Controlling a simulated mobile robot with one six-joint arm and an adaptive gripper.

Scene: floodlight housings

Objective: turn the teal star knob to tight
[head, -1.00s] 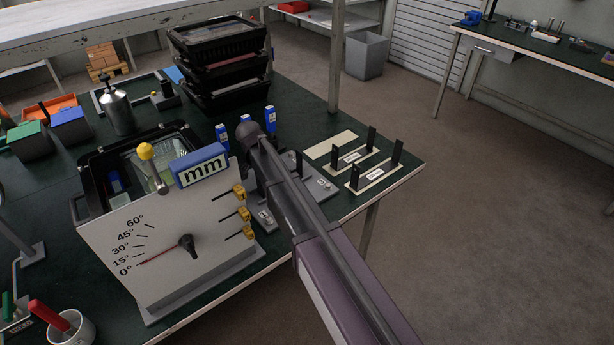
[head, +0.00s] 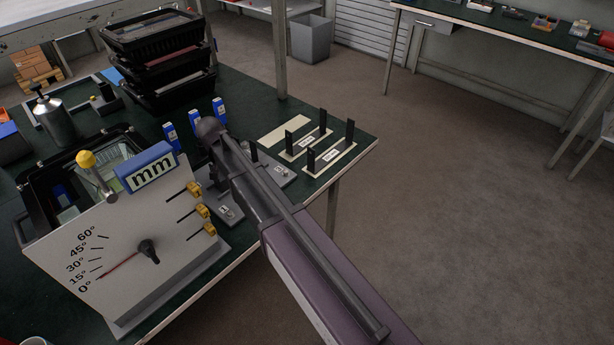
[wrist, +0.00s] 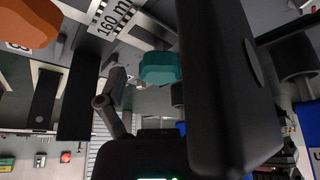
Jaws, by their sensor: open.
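The teal star knob (wrist: 160,67) shows in the wrist view, a little above the picture's middle. It looks like a short lobed cap. My gripper (wrist: 150,95) is open, with one large dark finger close in front on the right of the knob. The knob appears between this finger and a dark bar on the left; I cannot tell whether the bar is my other finger. No contact is clear. In the head view my arm covers the place where the gripper works, and the teal knob does not show. Any tightness mark is not readable.
An orange knob (wrist: 28,22) and a scale strip (wrist: 113,18) are near in the wrist view. In the head view an angle-dial panel (head: 125,255) stands left of my arm. Black upright brackets (head: 320,145) stand right on the green bench. Stacked black crates (head: 155,60) stand behind.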

